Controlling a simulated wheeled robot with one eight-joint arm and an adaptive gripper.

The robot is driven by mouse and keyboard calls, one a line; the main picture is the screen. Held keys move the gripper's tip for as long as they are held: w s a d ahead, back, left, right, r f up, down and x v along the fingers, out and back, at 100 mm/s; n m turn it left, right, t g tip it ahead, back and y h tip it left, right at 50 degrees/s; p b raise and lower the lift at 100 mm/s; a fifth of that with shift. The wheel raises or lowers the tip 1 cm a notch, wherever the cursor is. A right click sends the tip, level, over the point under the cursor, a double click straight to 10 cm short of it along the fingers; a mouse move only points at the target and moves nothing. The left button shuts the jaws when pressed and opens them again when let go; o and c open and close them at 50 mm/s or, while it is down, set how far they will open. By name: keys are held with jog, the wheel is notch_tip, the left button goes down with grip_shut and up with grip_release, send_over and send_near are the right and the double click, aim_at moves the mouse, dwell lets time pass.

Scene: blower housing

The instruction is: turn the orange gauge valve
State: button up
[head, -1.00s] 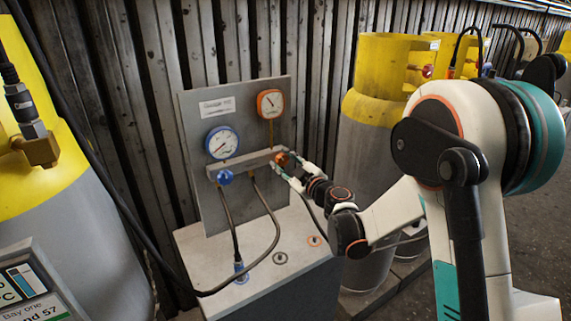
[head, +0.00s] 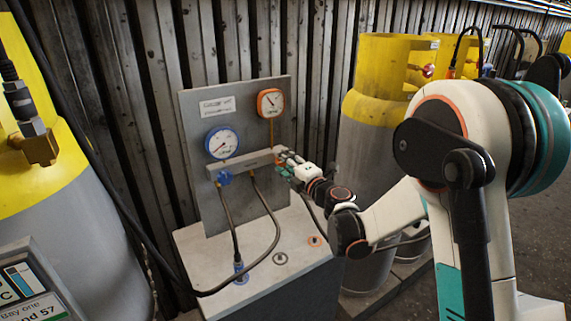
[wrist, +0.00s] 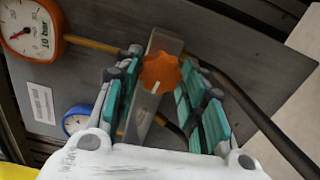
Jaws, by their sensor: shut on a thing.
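The orange valve knob (wrist: 160,72) sits on the grey manifold bar (head: 240,164), between my fingertips in the wrist view. In the head view my gripper (head: 282,161) reaches the right end of the bar and mostly hides the knob. My gripper (wrist: 162,85) is shut on the knob, with teal finger pads on both sides of it. The orange-rimmed gauge (head: 270,103) is above that end of the bar; it also shows in the wrist view (wrist: 32,30).
A blue gauge (head: 222,143) and blue valve knob (head: 224,177) are on the panel's left. Dark hoses (head: 267,206) hang from the bar to the bench top (head: 218,250). Yellow-topped grey cylinders stand left (head: 75,245) and right (head: 372,150).

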jog(key=shift+f+n, duration=0.1)
jog(key=shift+n, duration=2.2)
jog(key=o, duration=1.1)
jog(key=shift+c, duration=0.2)
jog(key=v, duration=1.2)
